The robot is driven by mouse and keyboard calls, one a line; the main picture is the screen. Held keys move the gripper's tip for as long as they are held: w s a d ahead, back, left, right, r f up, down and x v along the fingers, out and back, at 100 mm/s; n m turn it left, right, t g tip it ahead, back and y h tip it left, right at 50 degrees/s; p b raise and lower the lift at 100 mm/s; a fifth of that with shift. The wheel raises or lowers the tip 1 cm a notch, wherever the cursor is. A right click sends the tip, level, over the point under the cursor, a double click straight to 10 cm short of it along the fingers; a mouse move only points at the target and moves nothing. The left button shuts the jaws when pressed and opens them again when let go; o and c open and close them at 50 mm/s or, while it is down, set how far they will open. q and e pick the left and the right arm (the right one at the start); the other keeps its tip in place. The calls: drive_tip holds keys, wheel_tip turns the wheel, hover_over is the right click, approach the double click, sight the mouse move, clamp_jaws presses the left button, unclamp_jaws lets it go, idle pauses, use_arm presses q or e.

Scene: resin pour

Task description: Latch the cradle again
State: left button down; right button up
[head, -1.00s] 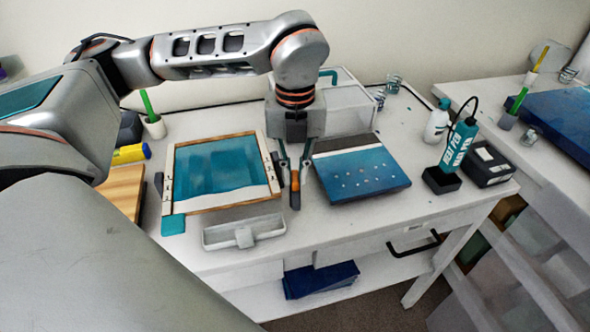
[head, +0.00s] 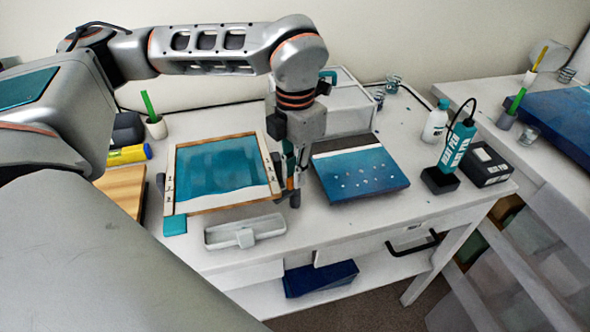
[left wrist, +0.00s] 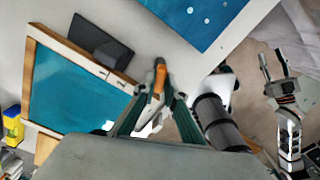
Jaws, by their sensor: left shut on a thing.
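The cradle (head: 226,209) is a wood-edged frame around a teal and white panel, at the table's left. It also shows at the left of the left wrist view (left wrist: 82,61). My left gripper (head: 291,178) is at the cradle's right edge. In the left wrist view its green fingers (left wrist: 153,100) are closed around an orange and dark lever (left wrist: 160,76). The lever's base and how it meets the cradle are partly hidden by the fingers. My right gripper (left wrist: 275,68) shows at the right of the left wrist view, open and empty, away from the cradle.
A blue panel with pale dots (head: 362,177) lies close to the right of my left gripper. A white tray (head: 245,232) stands in front of the cradle. A clear box (head: 347,105) stands behind.

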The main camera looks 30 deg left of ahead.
use_arm(q)
drive_tip(key=shift+w+r+m, duration=0.1)
drive_tip(key=shift+m, duration=2.2)
drive_tip(key=c, duration=2.4)
unclamp_jaws()
drive_tip(key=shift+o, duration=0.2)
wheel_tip(320, 180, up, 12)
